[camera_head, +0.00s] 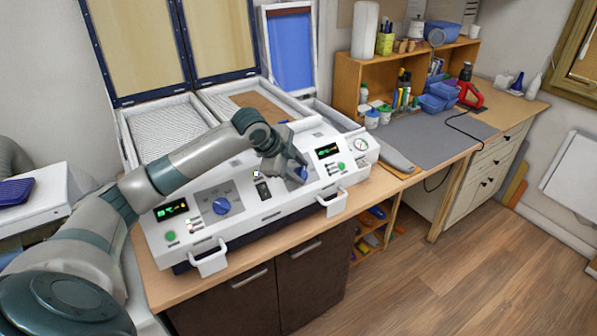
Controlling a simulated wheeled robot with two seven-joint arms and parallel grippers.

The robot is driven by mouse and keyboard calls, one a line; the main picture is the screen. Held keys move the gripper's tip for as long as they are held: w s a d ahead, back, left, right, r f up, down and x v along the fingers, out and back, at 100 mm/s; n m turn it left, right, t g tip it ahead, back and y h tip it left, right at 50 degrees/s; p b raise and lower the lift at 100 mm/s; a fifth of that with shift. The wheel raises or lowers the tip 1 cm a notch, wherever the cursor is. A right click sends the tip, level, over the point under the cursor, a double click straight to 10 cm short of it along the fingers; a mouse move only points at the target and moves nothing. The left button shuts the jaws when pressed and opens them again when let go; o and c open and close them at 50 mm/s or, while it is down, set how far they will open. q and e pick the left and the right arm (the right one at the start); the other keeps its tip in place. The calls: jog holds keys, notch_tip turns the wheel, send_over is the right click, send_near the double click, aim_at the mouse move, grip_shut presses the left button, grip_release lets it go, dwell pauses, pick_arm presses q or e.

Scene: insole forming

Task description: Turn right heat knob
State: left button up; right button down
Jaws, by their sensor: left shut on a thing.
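The white forming machine (262,211) stands on the wooden counter with its control panel facing me. The right heat knob (303,174) is blue and sits below the right green display (327,151). My left gripper (297,172) is over this knob with its fingers shut on it, and they hide part of it. The left heat knob (221,206) is also blue and stands free near the left green display (171,210). My right gripper is not in view.
Two white handles (210,260) stick out from the machine's front. A pressure gauge (359,145) is at its right end. Raised lids (133,52) stand behind it. A grey mat (430,138) covers the bench to the right, with tools and a shelf behind. The floor is clear at the right.

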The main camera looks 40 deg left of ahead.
pick_arm(q)
jog(key=shift+w+r+m+g, duration=0.1)
jog(key=shift+w+m+g, duration=0.05)
jog(key=shift+m+g, duration=0.3)
dwell(0.3)
jog(key=o, duration=1)
jog(key=shift+o, duration=0.2)
jog(key=shift+s+a+r+b, duration=0.15)
jog(key=shift+s+r+b, duration=0.15)
jog(key=shift+r+b, duration=0.15)
jog(key=b+v, duration=0.5)
jog(key=v, duration=1.1)
jog(key=shift+a, duration=0.1)
